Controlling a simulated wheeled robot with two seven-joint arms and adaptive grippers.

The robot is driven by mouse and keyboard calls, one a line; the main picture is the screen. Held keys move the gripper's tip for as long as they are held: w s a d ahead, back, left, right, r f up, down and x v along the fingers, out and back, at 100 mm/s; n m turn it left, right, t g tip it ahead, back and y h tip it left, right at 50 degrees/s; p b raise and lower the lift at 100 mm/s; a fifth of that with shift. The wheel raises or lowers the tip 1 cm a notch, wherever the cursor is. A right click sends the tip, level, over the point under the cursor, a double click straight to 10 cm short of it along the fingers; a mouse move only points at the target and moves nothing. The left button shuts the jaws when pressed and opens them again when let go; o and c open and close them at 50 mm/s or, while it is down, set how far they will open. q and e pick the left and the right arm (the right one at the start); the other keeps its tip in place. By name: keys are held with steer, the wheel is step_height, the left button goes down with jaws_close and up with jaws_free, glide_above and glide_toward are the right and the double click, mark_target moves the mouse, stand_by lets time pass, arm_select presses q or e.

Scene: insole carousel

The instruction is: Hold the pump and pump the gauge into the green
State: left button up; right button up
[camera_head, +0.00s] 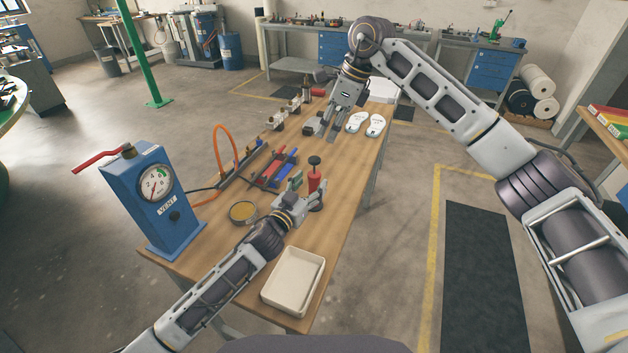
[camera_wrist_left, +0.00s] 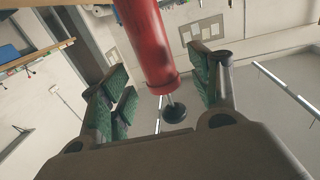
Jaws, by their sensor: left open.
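The red pump (camera_head: 315,180) with a black knob stands upright on the bench. My left gripper (camera_head: 308,190) is open at the pump. In the left wrist view, the red pump body (camera_wrist_left: 150,48) lies between the spread green-padded fingers, with gaps on both sides; its thin rod and black knob (camera_wrist_left: 175,112) also show. The round gauge (camera_head: 156,184) is on a blue box (camera_head: 160,220). Its red needle seems to point to the lower left, away from the green band on the right. My right gripper (camera_head: 323,128) seems open and empty above the bench farther back.
A white tray (camera_head: 293,280) and a round tin (camera_head: 243,212) sit near my left gripper. Blue and red tools (camera_head: 275,168) lie left of the pump. An orange hose (camera_head: 218,150) arches by the gauge box. White insoles (camera_head: 366,123) lie by my right gripper.

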arm_select(q)
steer(key=shift+x, duration=1.45)
steer(key=c, duration=1.3)
steer(key=shift+o, duration=0.2)
arm_select(e)
steer(key=shift+c, duration=0.2)
jaws_close()
